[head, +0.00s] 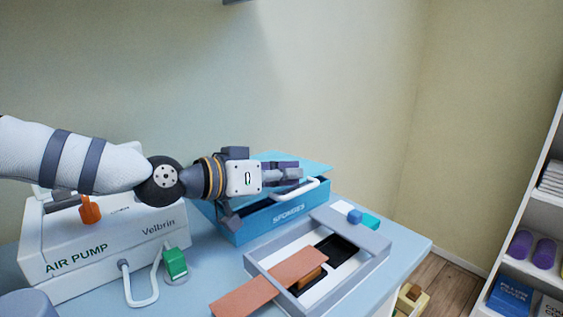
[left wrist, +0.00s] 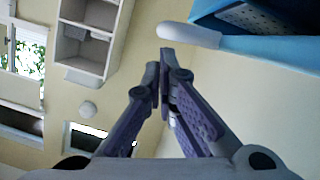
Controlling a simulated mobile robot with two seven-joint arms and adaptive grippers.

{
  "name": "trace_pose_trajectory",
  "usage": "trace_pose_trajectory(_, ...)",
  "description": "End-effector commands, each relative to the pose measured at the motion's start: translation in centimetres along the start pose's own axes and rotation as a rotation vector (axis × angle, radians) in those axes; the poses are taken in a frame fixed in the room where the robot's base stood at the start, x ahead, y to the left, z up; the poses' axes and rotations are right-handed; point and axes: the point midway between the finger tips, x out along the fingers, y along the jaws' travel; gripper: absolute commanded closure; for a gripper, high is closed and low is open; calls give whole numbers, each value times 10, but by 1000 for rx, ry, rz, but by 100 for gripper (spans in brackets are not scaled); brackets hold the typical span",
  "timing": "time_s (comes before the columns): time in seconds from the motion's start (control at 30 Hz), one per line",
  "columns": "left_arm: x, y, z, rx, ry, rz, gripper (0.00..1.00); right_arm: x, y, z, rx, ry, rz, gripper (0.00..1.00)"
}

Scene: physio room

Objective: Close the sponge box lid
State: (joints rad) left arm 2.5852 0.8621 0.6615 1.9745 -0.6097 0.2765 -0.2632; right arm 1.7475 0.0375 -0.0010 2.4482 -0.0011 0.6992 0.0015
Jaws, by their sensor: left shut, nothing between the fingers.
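The blue sponge box (head: 262,222), labelled SPONGES, stands at the back of the table. Its lighter blue lid (head: 312,165) shows above and behind the box, apparently raised; its exact angle is partly hidden by my gripper. A white handle bar (head: 300,189) lies near the box's front right. My left gripper (head: 299,175) is shut and empty, in front of the lid and above the box. In the left wrist view its fingers (left wrist: 162,82) are together, with the white handle (left wrist: 190,34) and a blue edge (left wrist: 270,48) beyond them, apart from the tips. My right gripper is out of view.
A white air pump (head: 100,245) with a hose and green block (head: 175,262) stands left of the box. A grey tray (head: 372,262) in front holds a brown board (head: 265,283). Small blue and teal blocks (head: 370,221) lie on it. Shelves (head: 530,215) stand at right.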

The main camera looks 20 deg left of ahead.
Motion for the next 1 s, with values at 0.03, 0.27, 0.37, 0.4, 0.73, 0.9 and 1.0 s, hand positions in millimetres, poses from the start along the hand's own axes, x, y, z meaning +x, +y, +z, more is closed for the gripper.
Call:
trace_pose_trajectory(0.03, 0, 0, 2, 0, -1, 0, 100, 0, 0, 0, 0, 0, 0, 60)
trace_pose_trajectory(0.27, 0, 0, 2, 1, 0, 0, 100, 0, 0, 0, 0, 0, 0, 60)
trace_pose_trajectory(0.37, 0, 0, 3, 1, 0, 0, 100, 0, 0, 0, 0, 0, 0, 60)
trace_pose_trajectory(0.4, 1, -1, 6, 0, -1, 0, 100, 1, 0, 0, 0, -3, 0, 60)
trace_pose_trajectory(0.73, 9, -12, 37, -1, -3, -1, 100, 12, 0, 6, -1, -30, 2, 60)
trace_pose_trajectory(0.9, 8, -11, 37, -1, -6, 0, 100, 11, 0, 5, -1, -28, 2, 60)
trace_pose_trajectory(1.0, 8, -10, 36, 0, -6, 0, 100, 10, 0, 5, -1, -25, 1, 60)
